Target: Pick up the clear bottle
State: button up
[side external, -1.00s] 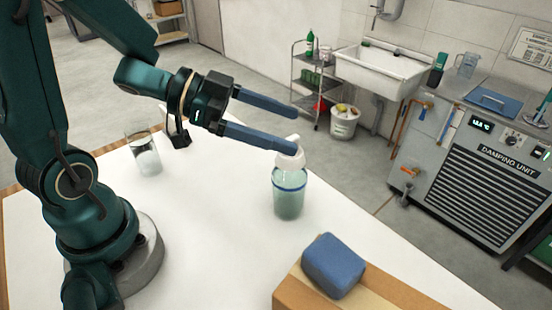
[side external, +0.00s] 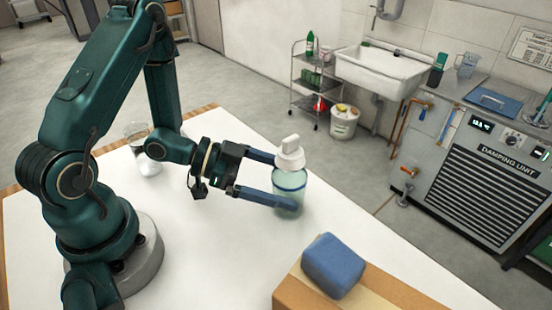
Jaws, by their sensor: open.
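The clear bottle (side external: 290,187) stands upright on the white table. My gripper (side external: 284,181) is open and low, level with the bottle's body. Its near blue finger passes in front of the bottle's lower body. The far finger reaches toward the bottle's upper part below the white top, and its tip is hidden behind the bottle. The bottle appears to be between the two fingers; I cannot tell whether either finger touches it.
A clear glass (side external: 148,160) stands behind my arm at the left. A blue block (side external: 333,266) lies on a cardboard box (side external: 290,288) at the front. The white table (side external: 225,245) is bare between my base and the box. The table's edge runs close behind the bottle.

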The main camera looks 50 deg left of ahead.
aim_at(305, 189)
jog(key=shift+x, duration=2.2)
jog(key=shift+r, duration=0.1)
grip_shut()
